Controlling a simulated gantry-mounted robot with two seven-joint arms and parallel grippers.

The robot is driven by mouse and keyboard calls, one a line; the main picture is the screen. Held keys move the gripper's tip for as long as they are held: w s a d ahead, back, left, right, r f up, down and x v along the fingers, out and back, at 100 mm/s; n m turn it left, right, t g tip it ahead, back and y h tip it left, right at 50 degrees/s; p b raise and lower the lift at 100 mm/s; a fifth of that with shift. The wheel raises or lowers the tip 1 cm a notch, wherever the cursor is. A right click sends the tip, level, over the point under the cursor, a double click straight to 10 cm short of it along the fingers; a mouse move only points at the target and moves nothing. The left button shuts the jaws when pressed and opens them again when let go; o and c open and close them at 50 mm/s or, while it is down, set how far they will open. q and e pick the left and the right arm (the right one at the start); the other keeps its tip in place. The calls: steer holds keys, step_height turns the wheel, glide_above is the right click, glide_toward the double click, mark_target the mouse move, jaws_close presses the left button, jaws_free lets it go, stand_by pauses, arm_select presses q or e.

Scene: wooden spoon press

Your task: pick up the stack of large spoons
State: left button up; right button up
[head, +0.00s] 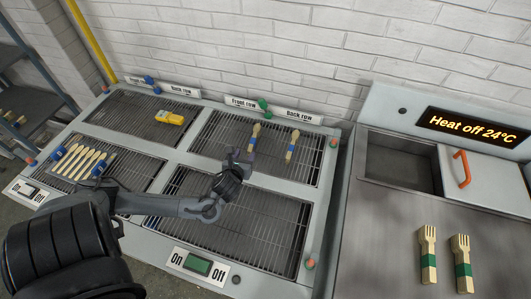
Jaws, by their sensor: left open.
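My left gripper (239,156) is open over the grated table, near the front edge of its back right grate. Two pale wooden utensil bundles with blue bands stand out on that grate: a left bundle (254,136) just beyond my gripper, and a right bundle (291,146) farther right. My gripper appears apart from both. They are too small to tell surely whether they are spoons. Several pale wooden utensils (82,162) lie side by side on the front left grate; their type is unclear. My right gripper is not in view.
A yellow device (170,118) lies on the back left grate. Two green-banded fork stacks, one left (428,254) and one right (462,262), lie on the metal counter (380,230). An open bin (400,162) sits behind them. The front right grate (255,235) looks clear.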

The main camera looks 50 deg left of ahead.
mark_target(253, 139)
arm_select(q)
steer(key=shift+w+a+f+b, duration=0.25)
steer(key=shift+w+a+b, duration=0.05)
steer(key=shift+a, duration=0.1)
steer(key=shift+w+a+f, duration=0.1)
steer(key=shift+w+a, duration=0.15)
steer(key=b+x, duration=0.1)
steer(key=x, duration=0.3)
steer(key=shift+w+a+f, duration=0.1)
steer(key=shift+w, duration=0.25)
steer(key=shift+w+a+f, duration=0.2)
steer(key=shift+w, duration=0.05)
steer(key=shift+b+x, duration=0.7)
steer(key=shift+x, duration=1.6)
steer(key=shift+a+r, duration=0.1)
steer(key=shift+r, duration=0.05)
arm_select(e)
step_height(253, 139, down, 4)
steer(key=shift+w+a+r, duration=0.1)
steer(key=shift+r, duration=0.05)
arm_select(q)
jaws_close()
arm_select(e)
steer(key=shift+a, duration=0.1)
